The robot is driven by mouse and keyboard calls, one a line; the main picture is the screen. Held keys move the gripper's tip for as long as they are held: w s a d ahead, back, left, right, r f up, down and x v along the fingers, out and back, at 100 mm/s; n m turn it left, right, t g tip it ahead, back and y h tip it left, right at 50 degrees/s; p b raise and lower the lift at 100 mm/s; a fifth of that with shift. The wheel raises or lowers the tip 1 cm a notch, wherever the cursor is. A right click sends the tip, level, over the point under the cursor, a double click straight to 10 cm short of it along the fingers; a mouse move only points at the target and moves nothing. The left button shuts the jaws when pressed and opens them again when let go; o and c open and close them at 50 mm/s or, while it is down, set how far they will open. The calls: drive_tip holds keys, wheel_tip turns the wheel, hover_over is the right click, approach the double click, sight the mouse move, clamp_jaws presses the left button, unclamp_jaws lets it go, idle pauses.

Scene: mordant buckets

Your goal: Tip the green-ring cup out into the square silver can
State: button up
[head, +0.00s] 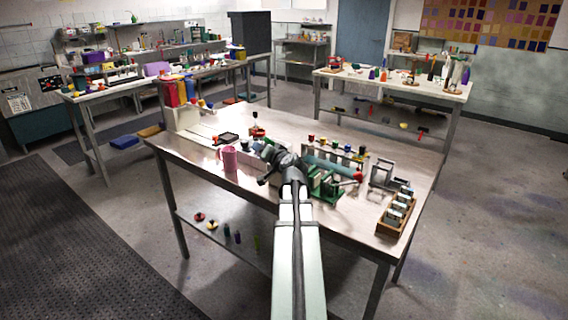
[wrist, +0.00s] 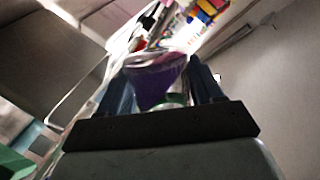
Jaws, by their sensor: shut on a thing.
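In the wrist view my gripper (wrist: 161,65) is shut on a clear cup (wrist: 155,80) with purple contents. A bit of green near its base, at the palm, looks like its ring. The purple shows as a wedge and the wrist view is strongly tilted; I cannot tell how far the cup leans or whether anything pours. In the head view my dark gripper (head: 275,160) is over the middle of the near table, right of a pink mug (head: 229,160); the cup cannot be made out there. I cannot pick out the square silver can with certainty in either view.
On the near table (head: 190,148), a rack of small coloured-top bottles (head: 335,152) stands behind my arm. A green device (head: 330,187), a metal stand (head: 384,174) and a wooden crate of jars (head: 398,213) are to the right.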

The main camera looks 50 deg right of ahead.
drive_tip(key=shift+f, duration=0.1)
drive_tip(key=shift+r+m+y, duration=0.3)
drive_tip(key=shift+r+m, duration=0.15)
drive_tip(key=shift+m, duration=0.45)
idle(0.4)
drive_tip(key=shift+f+m+t, duration=0.3)
drive_tip(key=shift+f+m, duration=0.1)
drive_tip(key=shift+m, duration=0.3)
idle(0.6)
drive_tip(key=shift+d+r+m+y+b, duration=0.1)
drive_tip(key=shift+r+m+y+b, duration=0.3)
drive_tip(key=shift+m, duration=0.3)
idle(0.6)
drive_tip(key=shift+s+d+f+m+t, duration=0.35)
drive_tip(key=shift+d+m, duration=0.25)
drive_tip(key=shift+m, duration=0.1)
idle(0.7)
drive_tip(key=shift+s+d+r+m+y+b, duration=0.1)
drive_tip(key=shift+r+m+y+b, duration=0.1)
drive_tip(key=shift+m+b, duration=0.2)
drive_tip(key=shift+d+r+m+y+b, duration=0.15)
drive_tip(key=shift+m+b, duration=0.1)
drive_tip(key=shift+m, duration=0.25)
idle(0.9)
